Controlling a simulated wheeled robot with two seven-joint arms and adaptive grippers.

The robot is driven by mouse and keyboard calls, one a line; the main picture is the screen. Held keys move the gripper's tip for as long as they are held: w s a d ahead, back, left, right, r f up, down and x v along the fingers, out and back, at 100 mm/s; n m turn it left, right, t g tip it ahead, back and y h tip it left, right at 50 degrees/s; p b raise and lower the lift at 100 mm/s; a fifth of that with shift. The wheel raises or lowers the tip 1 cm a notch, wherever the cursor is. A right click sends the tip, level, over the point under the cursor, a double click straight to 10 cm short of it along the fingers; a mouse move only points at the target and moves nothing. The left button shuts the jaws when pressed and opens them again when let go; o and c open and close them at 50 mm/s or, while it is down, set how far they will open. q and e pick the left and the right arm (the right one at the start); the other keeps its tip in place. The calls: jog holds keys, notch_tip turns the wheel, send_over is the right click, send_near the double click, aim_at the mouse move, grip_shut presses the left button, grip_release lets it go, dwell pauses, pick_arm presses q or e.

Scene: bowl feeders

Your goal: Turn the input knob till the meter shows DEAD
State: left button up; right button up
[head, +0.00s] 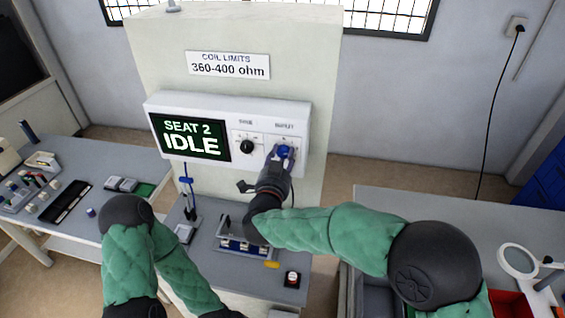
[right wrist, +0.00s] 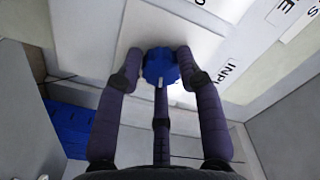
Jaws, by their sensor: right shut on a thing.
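The white meter panel (head: 228,112) hangs on the pale column, and its green-on-black screen (head: 190,138) reads SEAT 2 IDLE. The blue input knob (head: 284,152) is at the panel's right end, under a small label. In the right wrist view the blue knob (right wrist: 160,66) sits between the fingers, with a light mark on its lower edge. My right gripper (head: 281,156) is shut on this knob; it also shows in the right wrist view (right wrist: 160,75). A black knob (head: 247,147) is left of it on the panel. My left gripper is not visible; only my left arm shows at lower left.
A sign (head: 228,66) above the panel reads COIL LIMITS 360-400 ohm. Below, a bench (head: 208,250) holds a small rack (head: 243,246) and a blue-topped probe stand (head: 188,200). The left table (head: 108,172) carries several small parts. A magnifier (head: 517,262) stands on the right table.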

jog(key=shift+s+a+f+m+b, duration=0.2)
jog(key=shift+f+m+b, duration=0.2)
jog(key=shift+f, duration=0.15)
jog(key=o, duration=1.1)
jog(key=shift+c, duration=0.2)
jog(key=shift+o, duration=0.3)
jog(key=shift+w+a+r, duration=0.1)
jog(key=shift+w+r, duration=0.05)
jog(key=shift+r, duration=0.1)
jog(key=shift+r, duration=0.15)
jog(key=s+a, duration=0.2)
jog(key=s, duration=0.9)
jog(key=shift+s, duration=0.4)
